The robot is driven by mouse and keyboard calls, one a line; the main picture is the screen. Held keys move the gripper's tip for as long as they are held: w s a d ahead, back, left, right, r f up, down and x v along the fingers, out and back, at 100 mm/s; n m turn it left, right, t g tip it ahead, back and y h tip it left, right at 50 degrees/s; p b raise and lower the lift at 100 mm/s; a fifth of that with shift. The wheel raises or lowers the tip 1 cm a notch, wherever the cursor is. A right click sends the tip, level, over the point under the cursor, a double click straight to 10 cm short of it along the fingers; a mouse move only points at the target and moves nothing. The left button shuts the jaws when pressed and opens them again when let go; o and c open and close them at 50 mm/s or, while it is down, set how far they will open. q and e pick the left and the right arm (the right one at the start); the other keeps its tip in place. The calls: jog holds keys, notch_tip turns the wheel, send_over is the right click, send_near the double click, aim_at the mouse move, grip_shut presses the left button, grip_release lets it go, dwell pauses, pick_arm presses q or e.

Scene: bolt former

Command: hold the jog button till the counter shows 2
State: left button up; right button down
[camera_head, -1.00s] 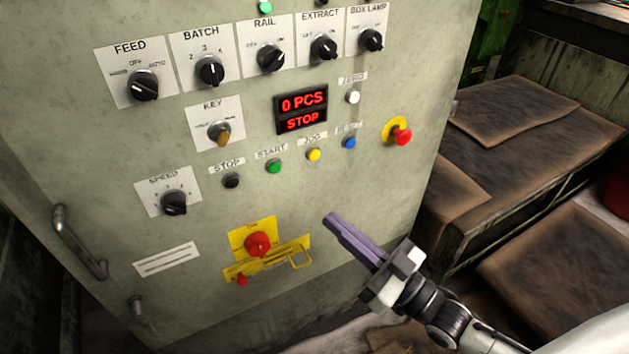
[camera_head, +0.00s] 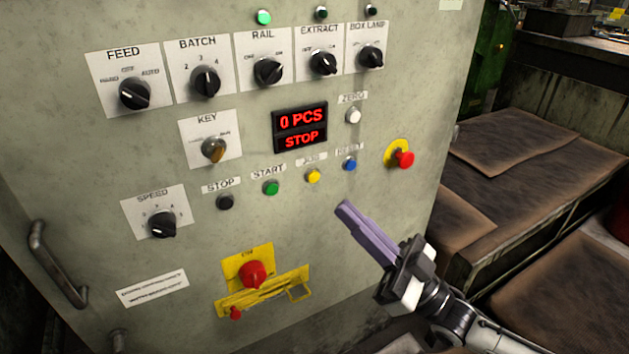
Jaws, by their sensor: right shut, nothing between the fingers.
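The yellow jog button (camera_head: 313,177) sits under the JOG label on the grey control panel, between the green start button (camera_head: 271,188) and the blue reset button (camera_head: 349,165). The counter display (camera_head: 300,128) reads "0 PCS" and "STOP" in red. My right gripper (camera_head: 344,208) is shut and empty, with its purple fingers pointing up-left at the panel. Its tips appear below and right of the jog button, apart from it. My left gripper is not in view.
A red emergency button (camera_head: 404,159) on a yellow plate is right of the blue button. A white zero button (camera_head: 353,116) is above. A red rotary switch (camera_head: 252,274) with a yellow bracket is lower left. Brown-covered benches (camera_head: 540,145) stand at right.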

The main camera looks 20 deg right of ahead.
aim_at(313, 176)
pick_arm(q)
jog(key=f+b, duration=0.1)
jog(key=b, duration=0.2)
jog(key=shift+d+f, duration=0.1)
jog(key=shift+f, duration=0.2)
pick_arm(e)
jog(key=w, duration=0.7)
jog(key=shift+a, duration=0.3)
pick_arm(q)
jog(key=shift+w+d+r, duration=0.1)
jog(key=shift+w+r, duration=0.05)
pick_arm(e)
jog(key=shift+w, duration=0.1)
dwell(0.9)
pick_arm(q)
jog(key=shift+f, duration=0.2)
pick_arm(e)
jog(key=shift+w, duration=0.3)
